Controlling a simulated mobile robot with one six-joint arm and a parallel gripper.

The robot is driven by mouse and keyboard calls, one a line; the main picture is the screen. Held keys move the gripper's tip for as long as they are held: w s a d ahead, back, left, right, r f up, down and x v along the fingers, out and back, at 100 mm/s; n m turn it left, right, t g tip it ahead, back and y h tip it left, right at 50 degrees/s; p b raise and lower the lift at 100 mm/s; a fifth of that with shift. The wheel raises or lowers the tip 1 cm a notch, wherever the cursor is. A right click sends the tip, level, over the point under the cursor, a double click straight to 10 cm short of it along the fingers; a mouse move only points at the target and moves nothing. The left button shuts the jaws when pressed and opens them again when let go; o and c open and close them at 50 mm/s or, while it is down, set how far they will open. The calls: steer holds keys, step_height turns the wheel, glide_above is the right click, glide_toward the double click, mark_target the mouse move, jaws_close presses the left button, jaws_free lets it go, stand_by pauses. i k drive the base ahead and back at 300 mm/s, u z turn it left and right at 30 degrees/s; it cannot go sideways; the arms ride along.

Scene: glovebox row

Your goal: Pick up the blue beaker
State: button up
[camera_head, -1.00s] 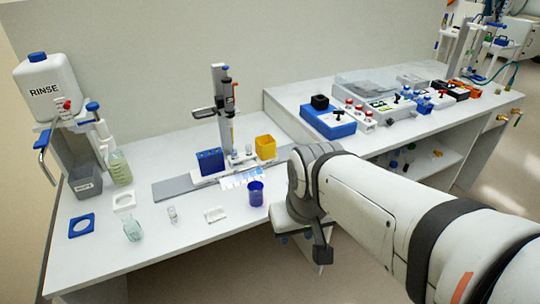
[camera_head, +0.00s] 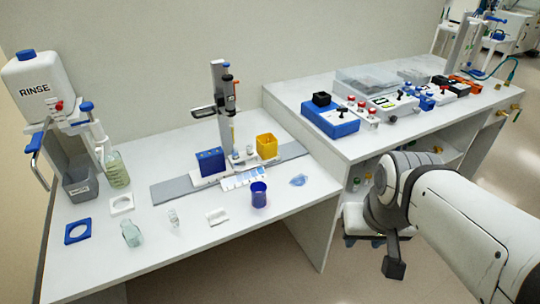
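The blue beaker (camera_head: 258,195) stands upright near the front edge of the lower white table, right of its middle. It looks translucent dark blue with an open top. My gripper (camera_head: 386,252) hangs off the table, in front of the higher bench and to the right of the beaker, well apart from it. Only its dark end part shows below the wrist. I cannot tell whether its fingers are open or shut.
The higher bench (camera_head: 300,98) borders the table's right side.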

mark_target(258, 189)
steer(key=u, duration=0.05)
steer(key=i, duration=1)
steer(key=z, duration=0.05)
